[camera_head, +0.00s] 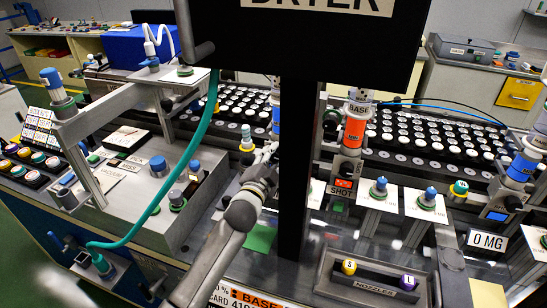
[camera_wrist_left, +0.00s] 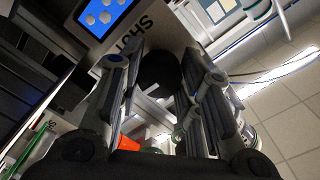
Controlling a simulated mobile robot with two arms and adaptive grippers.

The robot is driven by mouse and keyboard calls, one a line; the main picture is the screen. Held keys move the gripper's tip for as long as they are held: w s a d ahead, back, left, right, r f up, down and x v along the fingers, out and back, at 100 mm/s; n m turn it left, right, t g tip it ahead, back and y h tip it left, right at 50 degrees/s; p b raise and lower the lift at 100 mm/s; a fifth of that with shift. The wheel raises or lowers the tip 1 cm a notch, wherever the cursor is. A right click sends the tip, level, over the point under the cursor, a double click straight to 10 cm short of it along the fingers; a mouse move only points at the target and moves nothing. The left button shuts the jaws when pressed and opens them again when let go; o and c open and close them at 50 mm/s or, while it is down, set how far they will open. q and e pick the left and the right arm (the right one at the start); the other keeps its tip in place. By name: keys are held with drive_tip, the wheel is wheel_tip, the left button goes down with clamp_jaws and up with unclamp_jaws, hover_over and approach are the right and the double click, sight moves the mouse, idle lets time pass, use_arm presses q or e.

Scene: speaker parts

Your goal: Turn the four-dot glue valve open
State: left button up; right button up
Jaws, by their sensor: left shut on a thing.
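My left gripper (camera_head: 268,165) reaches in from the lower left to the dispensing stations, just left of the black post. In the left wrist view the gripper (camera_wrist_left: 160,62) is shut on a dark round knob (camera_wrist_left: 158,70), which sits between its two fingers. Next to it is a grey panel lettered SHOT with a blue display (camera_wrist_left: 103,14) bearing several pale dots, cut off by the picture's top edge. I take the knob to be the glue valve. In the head view the knob is hidden by the gripper and post. How far the valve is turned cannot be told.
A black DRYER sign and its post (camera_head: 292,160) stand in front of the stations. Right of it is an orange BASE cartridge (camera_head: 355,130). A nozzle rack (camera_head: 370,285) is at the front. A green hose (camera_head: 185,160) crosses the grey machine at the left.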

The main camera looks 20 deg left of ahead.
use_arm(q)
drive_tip(key=shift+f+n, duration=0.15)
drive_tip(key=shift+n, duration=0.25)
drive_tip(key=o, duration=1)
drive_tip(key=shift+a, duration=0.1)
drive_tip(key=s, duration=1.2)
drive_tip(key=shift+a, duration=0.2)
